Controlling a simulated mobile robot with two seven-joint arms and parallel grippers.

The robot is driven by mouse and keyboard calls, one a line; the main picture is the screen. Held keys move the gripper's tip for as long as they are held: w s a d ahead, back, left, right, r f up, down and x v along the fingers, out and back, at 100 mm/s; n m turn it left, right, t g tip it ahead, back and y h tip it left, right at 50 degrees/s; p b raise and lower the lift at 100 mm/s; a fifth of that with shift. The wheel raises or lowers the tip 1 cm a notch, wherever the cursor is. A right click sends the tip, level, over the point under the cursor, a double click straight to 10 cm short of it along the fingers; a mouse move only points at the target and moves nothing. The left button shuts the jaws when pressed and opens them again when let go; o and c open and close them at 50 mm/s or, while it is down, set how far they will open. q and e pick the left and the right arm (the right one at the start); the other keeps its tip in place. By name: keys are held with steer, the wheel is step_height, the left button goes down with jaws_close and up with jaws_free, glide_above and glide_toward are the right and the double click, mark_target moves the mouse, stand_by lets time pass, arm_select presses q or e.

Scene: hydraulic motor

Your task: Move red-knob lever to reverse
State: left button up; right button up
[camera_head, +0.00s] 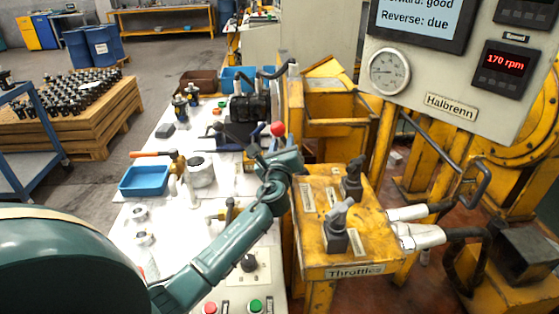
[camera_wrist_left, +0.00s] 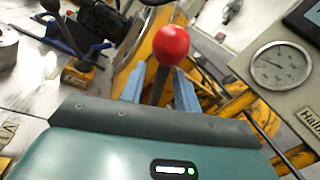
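The red knob (camera_head: 277,128) tops a dark lever in the head view, just beyond my left gripper (camera_head: 278,153). In the left wrist view, the red knob (camera_wrist_left: 171,45) stands above the fingers and the dark lever stem (camera_wrist_left: 159,84) passes between them. The two grey-blue fingers are apart, one on each side of the stem; firm contact is not visible. The lever's base is hidden behind my gripper. The lever's setting cannot be read. My right gripper is not in view.
A yellow stand marked Throttles (camera_head: 355,272) with two grey-black levers is right of my left arm. A white workbench (camera_head: 125,230) holds a blue tray (camera_head: 144,180) and tools. The panel has a gauge (camera_head: 389,71), a 170 rpm display (camera_head: 505,66) and a "Reverse: due" screen (camera_head: 420,17).

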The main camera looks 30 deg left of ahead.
arm_select(q)
steer(key=v, duration=1.1)
steer(key=shift+s, duration=0.15)
steer(key=shift+d, duration=0.1)
